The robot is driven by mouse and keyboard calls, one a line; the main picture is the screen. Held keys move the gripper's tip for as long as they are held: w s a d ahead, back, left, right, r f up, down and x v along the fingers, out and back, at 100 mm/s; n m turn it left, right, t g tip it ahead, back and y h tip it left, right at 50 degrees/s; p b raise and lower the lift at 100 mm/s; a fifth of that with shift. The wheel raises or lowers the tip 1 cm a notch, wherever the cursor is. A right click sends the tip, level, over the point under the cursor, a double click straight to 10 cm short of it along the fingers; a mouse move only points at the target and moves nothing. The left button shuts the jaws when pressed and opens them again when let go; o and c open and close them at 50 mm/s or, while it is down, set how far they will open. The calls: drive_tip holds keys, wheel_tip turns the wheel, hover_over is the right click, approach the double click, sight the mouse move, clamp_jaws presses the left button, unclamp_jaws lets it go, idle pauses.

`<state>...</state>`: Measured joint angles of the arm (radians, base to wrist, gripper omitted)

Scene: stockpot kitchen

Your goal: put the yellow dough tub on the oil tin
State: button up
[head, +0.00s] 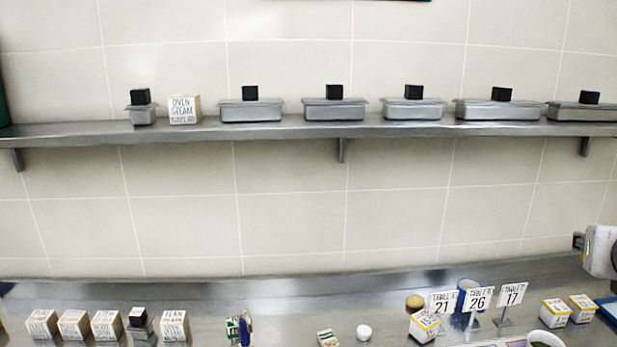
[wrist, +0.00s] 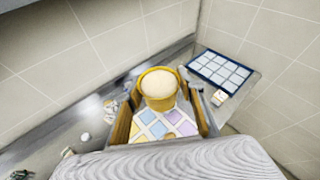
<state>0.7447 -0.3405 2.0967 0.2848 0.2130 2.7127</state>
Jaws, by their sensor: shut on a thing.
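The yellow dough tub (wrist: 159,91) is round, with a pale domed top, and shows in the middle of the wrist view. My gripper (wrist: 160,96) is shut on it, with a finger on either side. The tub appears upright and raised over the counter; its underside is hidden. I do not see the tub or my gripper's fingers in the head view. I cannot surely pick out the oil tin in either view.
A blue tray with pale squares (wrist: 222,72) lies beyond the tub to the right. A sheet of coloured squares (wrist: 168,126) shows below it. Table number signs (head: 478,299) and small boxes (head: 41,324) stand on the counter. A shelf (head: 300,129) with lidded pans runs above.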

drive_tip(key=shift+s+d+r, duration=0.15)
drive_tip(key=shift+s+r, duration=0.05)
drive_tip(key=shift+s, duration=0.25)
